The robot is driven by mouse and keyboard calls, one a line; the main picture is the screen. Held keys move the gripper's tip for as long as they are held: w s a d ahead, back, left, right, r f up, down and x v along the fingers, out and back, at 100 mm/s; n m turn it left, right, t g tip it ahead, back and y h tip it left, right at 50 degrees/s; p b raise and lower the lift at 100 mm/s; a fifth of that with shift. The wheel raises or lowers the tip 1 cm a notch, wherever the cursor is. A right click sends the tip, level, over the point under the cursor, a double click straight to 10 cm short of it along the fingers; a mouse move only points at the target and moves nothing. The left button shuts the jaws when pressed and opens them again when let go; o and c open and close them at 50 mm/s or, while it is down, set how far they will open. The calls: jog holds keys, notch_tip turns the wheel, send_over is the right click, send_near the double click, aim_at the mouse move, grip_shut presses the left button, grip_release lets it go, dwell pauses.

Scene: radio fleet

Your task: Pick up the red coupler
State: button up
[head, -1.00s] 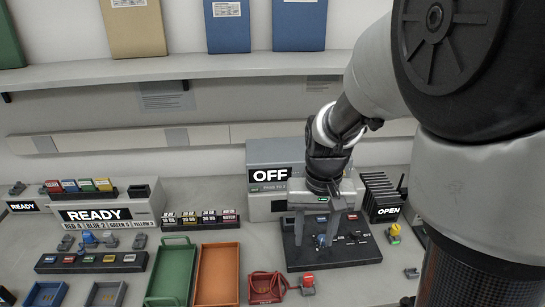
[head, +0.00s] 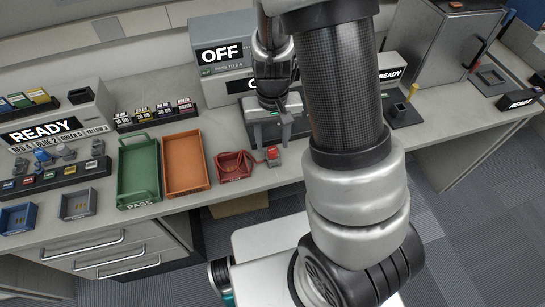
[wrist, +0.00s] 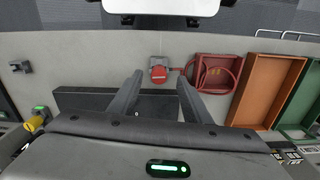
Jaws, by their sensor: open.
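The red coupler (head: 272,154) is a small red piece on a grey block near the counter's front edge. It also shows in the wrist view (wrist: 159,75), where it appears between the fingertips. A red cable seems to run from it into the red tray beside it. My gripper (head: 270,136) is open and empty, pointing down above the counter just behind the coupler. In the wrist view my gripper (wrist: 160,78) has its two dark fingers spread, one to each side of the coupler, apart from it. Its height above the counter is hard to tell.
The red tray (head: 235,176) stands just left of the coupler, then an orange tray (head: 187,183) and a green tray (head: 120,180). A grey box with an OFF sign (head: 222,53) stands behind my gripper. A yellow-topped piece (wrist: 37,122) sits at the wrist view's left.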

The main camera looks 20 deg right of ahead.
aim_at(273, 150)
notch_tip(273, 150, down, 4)
jog(key=shift+w+d+r, duration=0.1)
jog(key=shift+w+r, duration=0.05)
jog(key=shift+r, duration=0.1)
jog(key=shift+c, duration=0.2)
grip_shut()
